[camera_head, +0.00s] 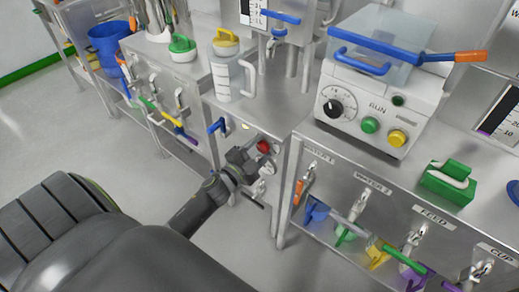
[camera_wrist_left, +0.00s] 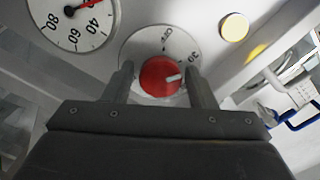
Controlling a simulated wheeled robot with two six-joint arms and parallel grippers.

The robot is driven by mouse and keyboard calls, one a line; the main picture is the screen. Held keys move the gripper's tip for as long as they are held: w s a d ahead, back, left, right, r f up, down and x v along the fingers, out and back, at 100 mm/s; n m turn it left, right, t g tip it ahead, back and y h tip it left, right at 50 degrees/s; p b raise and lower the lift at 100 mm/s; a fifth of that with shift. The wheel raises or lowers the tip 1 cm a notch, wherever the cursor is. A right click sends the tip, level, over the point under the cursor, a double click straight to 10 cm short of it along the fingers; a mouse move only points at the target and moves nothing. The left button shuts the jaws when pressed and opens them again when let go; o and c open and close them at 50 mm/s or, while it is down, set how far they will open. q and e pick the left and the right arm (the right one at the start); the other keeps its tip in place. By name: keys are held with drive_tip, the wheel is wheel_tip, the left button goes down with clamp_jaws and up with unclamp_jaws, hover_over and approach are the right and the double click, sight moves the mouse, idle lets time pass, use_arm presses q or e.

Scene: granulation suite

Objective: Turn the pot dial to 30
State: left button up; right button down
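The pot dial is a red knob (camera_wrist_left: 160,77) with a white pointer on a pale round scale plate (camera_wrist_left: 150,44). In the head view the red knob (camera_head: 263,146) sits on the front of a steel cabinet. My left gripper (camera_wrist_left: 160,72) is open, with one finger on each side of the knob and a visible gap on both sides. It also shows in the head view (camera_head: 254,160). My right gripper is not in view.
A blue handle (camera_head: 217,126) projects from the cabinet nearby. A measuring jug (camera_head: 228,78) stands on top. Tools hang on the right cabinet.

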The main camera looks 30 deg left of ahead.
use_arm(q)
drive_tip(key=shift+o, duration=0.8)
